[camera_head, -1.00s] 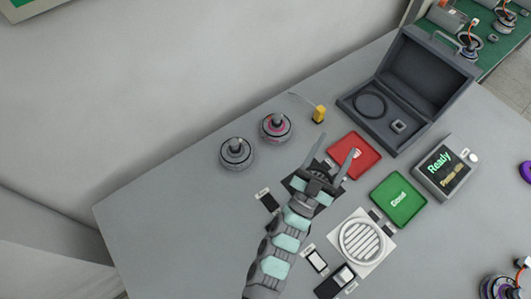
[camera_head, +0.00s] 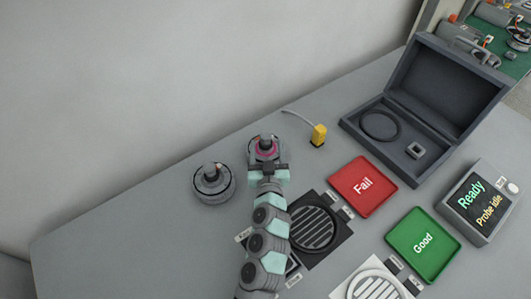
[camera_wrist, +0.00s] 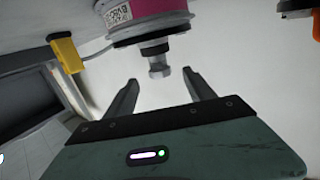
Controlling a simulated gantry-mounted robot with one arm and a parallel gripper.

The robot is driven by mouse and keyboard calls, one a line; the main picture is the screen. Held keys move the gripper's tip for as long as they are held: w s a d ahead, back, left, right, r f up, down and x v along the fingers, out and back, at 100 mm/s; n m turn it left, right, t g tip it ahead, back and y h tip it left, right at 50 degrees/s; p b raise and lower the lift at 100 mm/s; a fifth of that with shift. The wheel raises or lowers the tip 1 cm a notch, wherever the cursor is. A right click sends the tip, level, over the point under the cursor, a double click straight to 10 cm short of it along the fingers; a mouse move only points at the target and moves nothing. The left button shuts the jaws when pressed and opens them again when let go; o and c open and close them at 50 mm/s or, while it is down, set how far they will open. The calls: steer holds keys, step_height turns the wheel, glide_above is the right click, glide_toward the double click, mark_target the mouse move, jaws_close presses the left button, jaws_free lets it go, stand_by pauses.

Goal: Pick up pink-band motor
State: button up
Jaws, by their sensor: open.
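The pink-band motor (camera_head: 265,150) stands upright on the grey table, its pink ring partly hidden by my gripper. In the wrist view the pink-band motor (camera_wrist: 150,25) is at the top, with its metal shaft pointing down toward the gap between my fingers. My gripper (camera_head: 267,163) is at the motor's near side in the head view. My gripper (camera_wrist: 158,88) is open and empty in the wrist view, its two fingers spread to either side of the shaft's line.
A second grey motor (camera_head: 213,184) stands close to the left. A yellow cabled piece (camera_head: 318,135) stands to the right. Farther right are the red Fail tray (camera_head: 363,186), the green Good tray (camera_head: 422,243), an open case (camera_head: 383,164) and a display box (camera_head: 478,203).

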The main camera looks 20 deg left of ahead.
mark_target(265, 131)
steer(key=x, duration=0.8)
steer(key=shift+b, duration=0.35)
steer(key=shift+s, duration=0.1)
steer(key=shift+c, duration=0.5)
jaws_close()
steer(key=shift+r, duration=0.15)
